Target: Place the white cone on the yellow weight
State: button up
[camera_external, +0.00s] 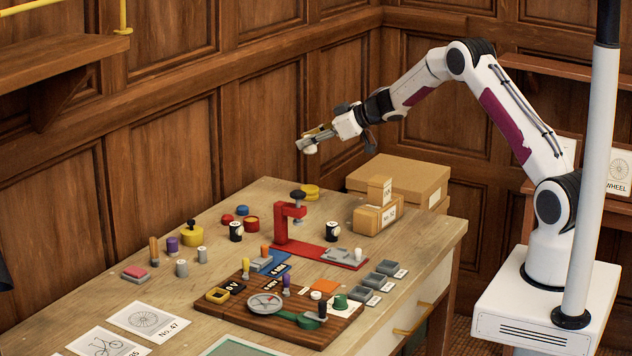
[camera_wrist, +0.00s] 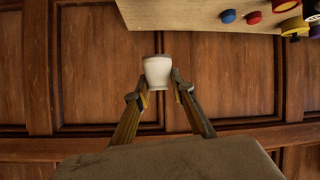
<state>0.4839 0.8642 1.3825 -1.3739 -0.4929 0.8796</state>
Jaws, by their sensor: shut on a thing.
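The white cone (camera_wrist: 157,72) is between the fingertips of my gripper (camera_wrist: 160,90) in the wrist view. The gripper is shut on it, and its wide end faces away from my palm. In the external view my gripper (camera_external: 312,139) is high above the back of the table, with the white cone (camera_external: 310,149) at its tip. A yellow weight (camera_external: 192,235) with a dark knob stands on the table at the left, well below and left of the gripper.
A red press-like stand (camera_external: 281,226) rises mid-table. Cardboard boxes (camera_external: 378,214) stand at the right back. A wooden board (camera_external: 252,305) with several parts lies in front. Small red and blue pieces (camera_external: 242,210) and black-and-white pots (camera_external: 236,232) stand near the yellow weight. The air around the gripper is clear.

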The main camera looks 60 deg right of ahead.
jog(key=shift+f, duration=3.15)
jog(key=shift+f, duration=1.9)
jog(key=o, duration=1.1)
